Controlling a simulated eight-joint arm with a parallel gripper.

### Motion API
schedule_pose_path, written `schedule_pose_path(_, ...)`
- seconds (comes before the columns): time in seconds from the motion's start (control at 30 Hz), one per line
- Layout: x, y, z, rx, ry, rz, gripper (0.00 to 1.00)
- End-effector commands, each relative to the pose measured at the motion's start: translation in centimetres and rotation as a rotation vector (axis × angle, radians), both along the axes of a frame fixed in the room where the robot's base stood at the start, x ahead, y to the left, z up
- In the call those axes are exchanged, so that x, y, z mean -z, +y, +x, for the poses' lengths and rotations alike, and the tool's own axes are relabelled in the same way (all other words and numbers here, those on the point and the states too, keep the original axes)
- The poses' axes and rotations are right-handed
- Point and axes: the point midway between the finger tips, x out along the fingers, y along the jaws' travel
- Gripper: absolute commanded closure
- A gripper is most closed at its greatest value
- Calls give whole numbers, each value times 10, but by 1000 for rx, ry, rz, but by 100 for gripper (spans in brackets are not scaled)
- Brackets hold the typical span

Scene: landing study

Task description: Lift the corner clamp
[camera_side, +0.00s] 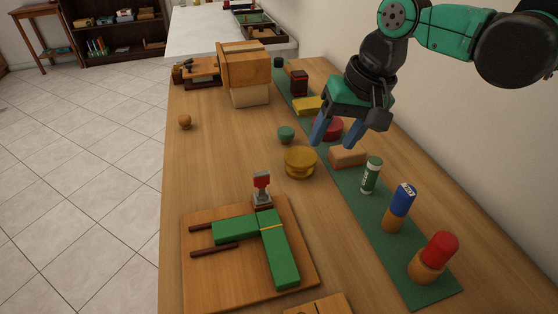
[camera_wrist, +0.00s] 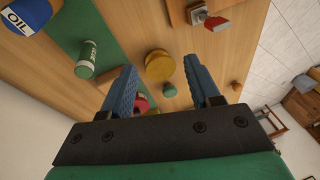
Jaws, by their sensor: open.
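The corner clamp (camera_side: 262,190), with a grey metal body and a red top, stands upright at the far end of two green bars (camera_side: 278,250) on a wooden board (camera_side: 215,281). My gripper (camera_side: 325,134) hangs above the table, well behind and to the right of the clamp in the side view. Its blue fingers are apart and empty, and in the wrist view the gap (camera_wrist: 160,68) holds nothing. It does not touch the clamp.
On the green mat (camera_side: 366,228) stand a green-white tube (camera_side: 371,176), a blue oil bottle (camera_side: 404,197) and a red-topped bottle (camera_side: 439,250). The table left of the tin is clear.

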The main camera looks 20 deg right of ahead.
Motion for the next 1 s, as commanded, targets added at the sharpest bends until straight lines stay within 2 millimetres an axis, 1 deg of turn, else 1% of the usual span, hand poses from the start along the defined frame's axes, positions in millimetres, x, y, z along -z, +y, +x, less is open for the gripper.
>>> schedule_pose_path(0.03,-3,-10,-3,1,-20,-3,44)
schedule_pose_path(0.1,-6,-23,-6,-2,-48,-9,44)
schedule_pose_path(0.3,-11,-58,-19,-15,-131,-35,44)
schedule_pose_path(0.47,-12,-83,-32,-25,-195,-65,44)
schedule_pose_path(0.8,-2,-131,-61,-45,-323,-151,44)
schedule_pose_path(1.0,7,-151,-75,-57,-378,-205,44)
